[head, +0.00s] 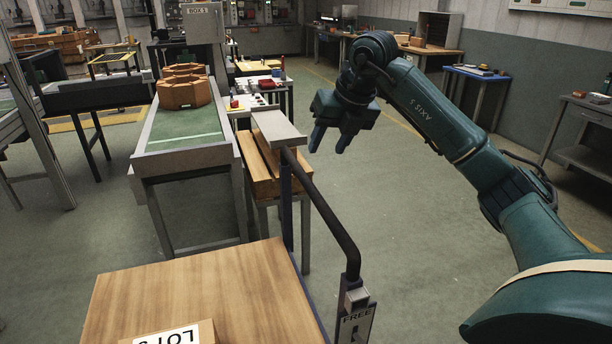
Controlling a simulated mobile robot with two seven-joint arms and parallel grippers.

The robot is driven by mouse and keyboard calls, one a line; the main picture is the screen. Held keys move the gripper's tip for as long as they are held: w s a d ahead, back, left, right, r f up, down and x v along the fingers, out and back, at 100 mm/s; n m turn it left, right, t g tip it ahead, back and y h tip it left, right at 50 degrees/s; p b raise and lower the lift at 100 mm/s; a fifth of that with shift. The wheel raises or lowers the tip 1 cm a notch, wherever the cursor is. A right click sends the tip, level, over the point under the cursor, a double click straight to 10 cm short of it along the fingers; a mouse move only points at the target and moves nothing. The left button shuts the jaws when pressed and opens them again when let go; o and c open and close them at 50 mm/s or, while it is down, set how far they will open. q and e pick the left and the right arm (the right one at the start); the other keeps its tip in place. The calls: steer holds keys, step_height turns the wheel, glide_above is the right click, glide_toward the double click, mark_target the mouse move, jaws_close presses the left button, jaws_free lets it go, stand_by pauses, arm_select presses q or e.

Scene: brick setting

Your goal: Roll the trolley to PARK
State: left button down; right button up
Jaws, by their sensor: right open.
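The trolley has a wooden deck (225,285) at the bottom of the head view. Its dark handle bar (322,207) runs along the deck's right side on blue-grey posts. A small plate (356,324) reading FREE sits at the near end of the handle. A box (172,334) with a partly cut-off LOT label lies on the deck. My right gripper (329,139) is open and empty, pointing down, above and to the right of the handle's far end and apart from it. My left gripper is not in view. I see no PARK marking.
A green-topped conveyor table (187,134) with brown octagonal parts (184,90) stands beyond the trolley. A stand with wooden blocks (258,172) is close to the handle's far end. Side tables (474,73) line the right wall. Open floor (420,255) lies right of the trolley.

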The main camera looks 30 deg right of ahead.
mark_target(310, 181)
steer(key=p+x, duration=0.1)
steer(key=x, duration=1)
steer(key=shift+a+f, duration=0.1)
steer(key=shift+f, duration=0.2)
jaws_close()
